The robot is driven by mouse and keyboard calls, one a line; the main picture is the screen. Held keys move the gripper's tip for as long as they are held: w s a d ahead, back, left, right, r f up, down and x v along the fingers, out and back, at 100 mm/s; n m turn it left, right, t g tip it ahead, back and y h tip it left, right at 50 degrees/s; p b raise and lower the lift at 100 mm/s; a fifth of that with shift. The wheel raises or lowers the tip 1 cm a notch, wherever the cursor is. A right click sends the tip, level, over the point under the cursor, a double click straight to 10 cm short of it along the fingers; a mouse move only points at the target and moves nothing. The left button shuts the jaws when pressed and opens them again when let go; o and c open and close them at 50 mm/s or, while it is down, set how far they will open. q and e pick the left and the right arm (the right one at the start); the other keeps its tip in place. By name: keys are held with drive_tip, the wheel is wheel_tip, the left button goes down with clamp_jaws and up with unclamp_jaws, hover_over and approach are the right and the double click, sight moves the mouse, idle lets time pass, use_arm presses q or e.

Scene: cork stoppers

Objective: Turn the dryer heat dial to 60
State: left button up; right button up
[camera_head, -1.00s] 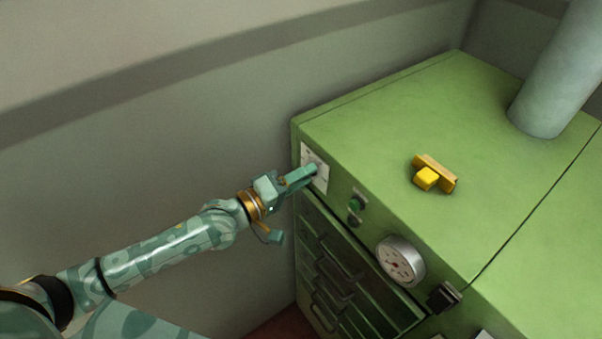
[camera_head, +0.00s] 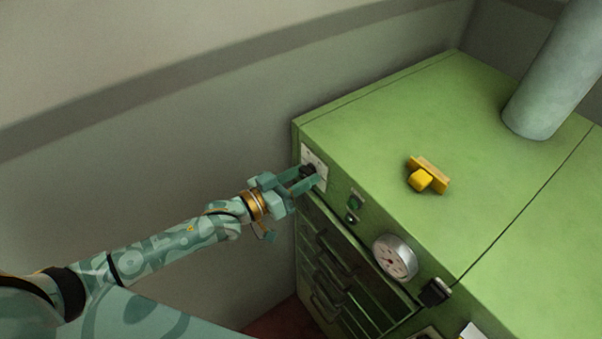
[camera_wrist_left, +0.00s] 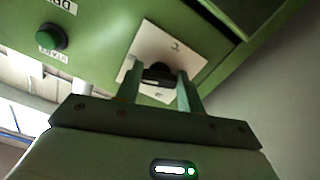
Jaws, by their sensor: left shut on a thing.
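The heat dial (camera_head: 306,171) is a black knob on a white plate (camera_head: 311,154) at the left end of the green dryer's front. In the left wrist view the dial (camera_wrist_left: 158,72) sits between my two finger tips, and its plate (camera_wrist_left: 165,42) shows behind it. My left gripper (camera_head: 306,175) is shut on the dial, one finger on each side; the left wrist view also shows the gripper (camera_wrist_left: 159,82). The numbers on the plate are too small or hidden to read, so the dial's setting cannot be told. My right gripper is not in view.
A green button (camera_head: 355,202), a round gauge (camera_head: 395,258) and a black switch (camera_head: 435,292) sit along the front. Drawers with handles (camera_head: 328,262) lie below the plate. A yellow object (camera_head: 428,176) and a thick pipe (camera_head: 552,80) stand on top.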

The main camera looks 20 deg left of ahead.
use_arm(q)
drive_tip(key=shift+f+m+p, duration=0.15)
drive_tip(key=shift+m+p, duration=0.15)
drive_tip(key=shift+m, duration=1.6)
drive_tip(key=o, duration=0.8)
drive_tip(key=shift+c, duration=0.2)
drive_tip(key=shift+o, duration=1.2)
drive_tip(key=shift+a, duration=0.1)
drive_tip(key=b+v, duration=0.2)
drive_tip(key=v, duration=1.4)
drive_tip(key=shift+s, duration=0.1)
